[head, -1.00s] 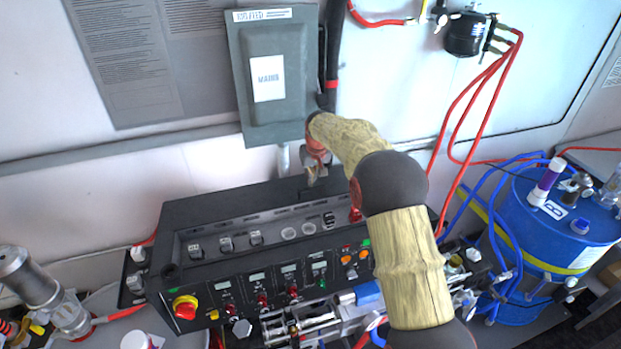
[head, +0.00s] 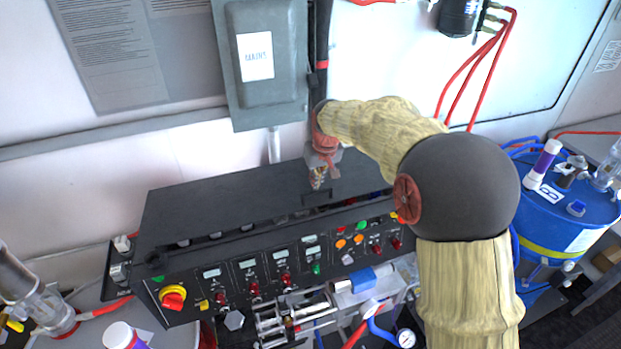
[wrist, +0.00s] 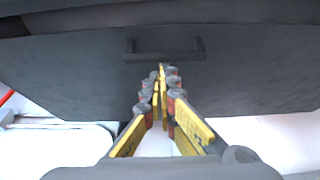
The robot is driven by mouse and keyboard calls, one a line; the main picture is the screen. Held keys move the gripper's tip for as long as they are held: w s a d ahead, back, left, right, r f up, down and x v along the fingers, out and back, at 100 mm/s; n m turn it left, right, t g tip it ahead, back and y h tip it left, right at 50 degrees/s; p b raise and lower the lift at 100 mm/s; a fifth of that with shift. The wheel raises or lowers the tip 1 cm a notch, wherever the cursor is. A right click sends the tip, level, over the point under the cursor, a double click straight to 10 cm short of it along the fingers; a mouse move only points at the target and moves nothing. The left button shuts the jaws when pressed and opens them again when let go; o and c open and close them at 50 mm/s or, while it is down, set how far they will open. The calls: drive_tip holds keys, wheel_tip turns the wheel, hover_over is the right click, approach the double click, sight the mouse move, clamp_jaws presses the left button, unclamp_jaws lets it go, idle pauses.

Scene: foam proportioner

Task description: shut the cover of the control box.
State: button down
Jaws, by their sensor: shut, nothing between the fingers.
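The control box (head: 270,265) is a black console with a sloped front panel of buttons, small displays and a red-and-yellow knob. Its black cover (head: 225,195) now lies low over the top, with a narrow gap along the front edge where some switches show. My gripper (head: 318,182) is shut and empty, over the cover near its handle recess (head: 318,196). In the wrist view the closed fingers (wrist: 162,72) point at the cover (wrist: 75,72), just by its dark handle (wrist: 165,50). I cannot tell whether the fingertips touch the cover.
A grey electrical box (head: 262,100) hangs on the wall behind the console. A blue drum (head: 570,215) with bottles on top stands at the right. Metal fittings and hoses (head: 330,310) crowd the front of the console. A clear cylinder (head: 30,290) stands at the left.

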sight(319, 193)
drive_tip(key=shift+s+d+r+b, duration=0.1)
drive_tip(key=shift+s+d+b, duration=0.15)
drive_tip(key=shift+s, duration=0.6)
drive_tip(key=shift+s+d+r+b, duration=0.1)
drive_tip(key=shift+s+d+b, duration=0.15)
drive_tip(key=shift+s, duration=0.6)
drive_tip(key=v, duration=1.2)
drive_tip(key=s+d+f+m+b, duration=0.1)
drive_tip(key=s+d+f+b, duration=0.2)
drive_tip(key=s+f+b, duration=0.4)
drive_tip(key=s+d+f+m+t+b, duration=0.1)
drive_tip(key=s+d+f+b, duration=0.3)
drive_tip(key=s, duration=1.2)
drive_tip(key=s+d+f+m+t+h+b, duration=0.1)
drive_tip(key=s+d+f+b, duration=0.2)
drive_tip(key=s+f+b, duration=0.7)
wheel_tip(319, 193, down, 4)
drive_tip(key=shift+s+d+f, duration=0.2)
drive_tip(key=shift+s+d, duration=0.2)
drive_tip(key=shift+s, duration=0.4)
drive_tip(key=shift+r, duration=0.1)
